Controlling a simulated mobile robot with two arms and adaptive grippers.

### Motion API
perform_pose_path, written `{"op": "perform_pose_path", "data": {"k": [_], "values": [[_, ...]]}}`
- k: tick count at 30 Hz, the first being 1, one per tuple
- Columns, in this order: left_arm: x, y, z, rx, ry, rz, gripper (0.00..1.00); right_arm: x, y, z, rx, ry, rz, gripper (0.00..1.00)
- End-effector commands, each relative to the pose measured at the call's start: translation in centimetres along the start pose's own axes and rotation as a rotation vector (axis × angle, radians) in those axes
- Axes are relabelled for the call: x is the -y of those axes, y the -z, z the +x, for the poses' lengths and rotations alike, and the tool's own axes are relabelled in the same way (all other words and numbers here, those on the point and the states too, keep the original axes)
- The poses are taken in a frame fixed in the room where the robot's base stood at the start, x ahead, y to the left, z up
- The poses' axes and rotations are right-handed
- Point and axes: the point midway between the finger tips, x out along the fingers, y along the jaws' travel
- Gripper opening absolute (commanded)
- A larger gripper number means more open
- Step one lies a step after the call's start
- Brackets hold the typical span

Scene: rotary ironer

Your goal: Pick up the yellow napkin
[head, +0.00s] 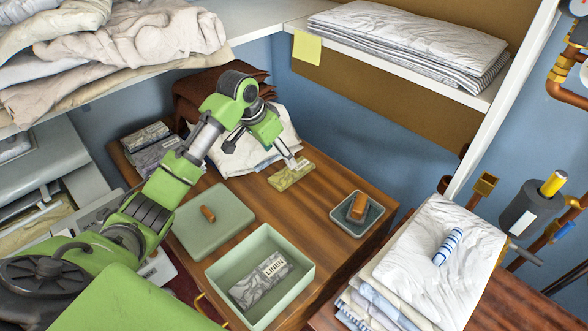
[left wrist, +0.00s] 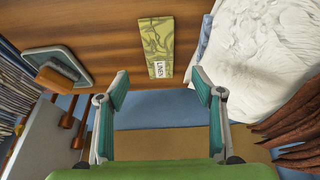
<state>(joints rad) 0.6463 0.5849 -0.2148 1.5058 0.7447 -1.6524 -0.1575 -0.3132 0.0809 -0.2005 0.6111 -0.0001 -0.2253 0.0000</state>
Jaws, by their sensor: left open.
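The yellow napkin (head: 290,177) is a flat, folded, yellow-green patterned piece lying on the brown wooden tabletop (head: 275,207). It also shows in the left wrist view (left wrist: 153,42), upper middle, with a white label at its near end. My left gripper (head: 262,155) is open and empty, with one fingertip close to the napkin in the head view. In the left wrist view the gripper's teal fingers (left wrist: 160,84) are spread wide, and the napkin appears beyond their tips, between their lines. I cannot tell the exact gap. My right gripper is not in view.
A white cloth pile (head: 250,152) lies beside the napkin. A small tray with a brown block (head: 357,207) stands to its right. In front are an open green box (head: 222,271) holding a grey labelled napkin (head: 262,284), and its lid (head: 208,232). A shelf edge (head: 400,62) overhangs behind.

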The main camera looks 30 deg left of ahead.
Motion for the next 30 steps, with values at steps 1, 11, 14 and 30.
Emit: {"op": "perform_pose_path", "data": {"k": [1,11,14,30], "values": [[-0.1,0.0,1.0,0.002,-0.003,-0.001,0.61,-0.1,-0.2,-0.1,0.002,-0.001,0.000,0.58],[0.0,0.1,4.7,-0.001,0.001,0.000,0.61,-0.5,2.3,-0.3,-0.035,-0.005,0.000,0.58],[-0.2,0.1,5.7,0.001,-0.002,-0.001,0.61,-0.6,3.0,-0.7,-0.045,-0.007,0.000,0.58],[-0.3,0.3,9.8,-0.002,0.002,0.001,0.61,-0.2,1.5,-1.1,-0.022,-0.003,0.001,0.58]]}}
